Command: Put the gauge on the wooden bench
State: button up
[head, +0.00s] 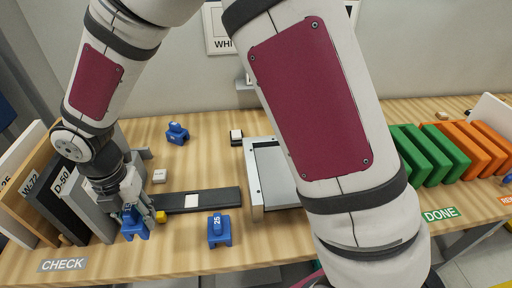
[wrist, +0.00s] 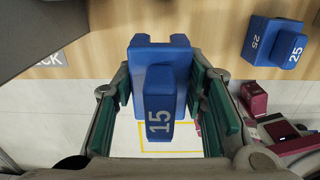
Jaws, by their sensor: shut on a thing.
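My gripper (wrist: 160,95) is shut on a blue gauge marked 15 (wrist: 158,80), with one green-padded finger on each side of it. In the head view the held gauge (head: 134,224) hangs at the left of the wooden bench (head: 185,245), near the CHECK label. In the wrist view the bench edge and the floor show behind the gauge. I cannot tell whether it touches the bench. A second blue gauge marked 25 (head: 219,231) stands to the right, and another blue gauge (head: 177,133) stands farther back.
Upright panels (head: 40,190) stand at the left, close to my gripper. A dark strip (head: 225,199) with a white piece lies to its right, leading to a metal frame (head: 255,185). Green (head: 430,155) and orange panels (head: 480,150) stand at the right. The bench front has bare wood.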

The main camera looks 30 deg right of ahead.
aim_at(155, 243)
jog(key=shift+w, duration=0.45)
jog(key=shift+f+p, duration=0.6)
jog(key=shift+f, duration=4.4)
jog(key=shift+f, duration=0.1)
jog(key=o, duration=1.2)
notch_tip(155, 243, up, 12)
jog(key=shift+r+b, duration=0.1)
jog(key=shift+b, duration=0.65)
